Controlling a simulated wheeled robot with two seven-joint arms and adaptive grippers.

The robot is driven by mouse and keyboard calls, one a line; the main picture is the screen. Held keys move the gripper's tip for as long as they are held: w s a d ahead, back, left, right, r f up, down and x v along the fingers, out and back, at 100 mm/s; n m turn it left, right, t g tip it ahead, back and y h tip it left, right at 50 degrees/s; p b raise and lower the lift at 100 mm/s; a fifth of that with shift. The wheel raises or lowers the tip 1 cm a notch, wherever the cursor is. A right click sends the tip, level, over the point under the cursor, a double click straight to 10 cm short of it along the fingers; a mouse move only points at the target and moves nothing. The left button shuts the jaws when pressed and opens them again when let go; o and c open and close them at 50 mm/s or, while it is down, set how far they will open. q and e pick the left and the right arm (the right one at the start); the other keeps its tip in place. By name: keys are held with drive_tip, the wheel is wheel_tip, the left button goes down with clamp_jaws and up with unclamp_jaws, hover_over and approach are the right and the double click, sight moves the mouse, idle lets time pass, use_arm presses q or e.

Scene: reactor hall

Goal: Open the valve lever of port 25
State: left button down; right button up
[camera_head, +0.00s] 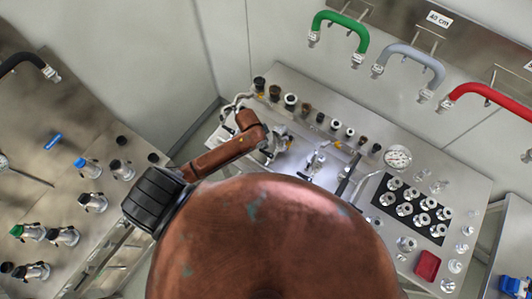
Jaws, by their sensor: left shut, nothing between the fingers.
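The steel panel (440,172) with several small valves and ports stands at the centre right. I cannot read any port number, so I cannot tell which lever belongs to port 25. A small metal valve fitting (316,160) and a dark slanted lever (346,181) are on the panel's near side. My left gripper (279,146) is over the panel's left part, just left of that fitting. It is small in the picture and shut, with nothing held. I cannot tell whether it touches a valve. My right gripper is out of view.
A large copper-coloured rounded shape fills the lower middle and hides the panel's near edge. Green (344,26), grey (411,58) and red (480,91) hoses hang on the back wall. Another panel (50,128) with valves stands left. A red tray (428,266) lies lower right.

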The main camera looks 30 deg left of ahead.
use_arm(q)
drive_tip(key=shift+s+a+f+p, duration=0.1)
drive_tip(key=shift+s+a+p, duration=0.25)
drive_tip(key=shift+s+p, duration=0.3)
drive_tip(key=shift+s, duration=0.15)
drive_tip(key=shift+s+a+f, duration=0.1)
drive_tip(key=shift+s, duration=0.5)
drive_tip(key=shift+s, duration=0.7)
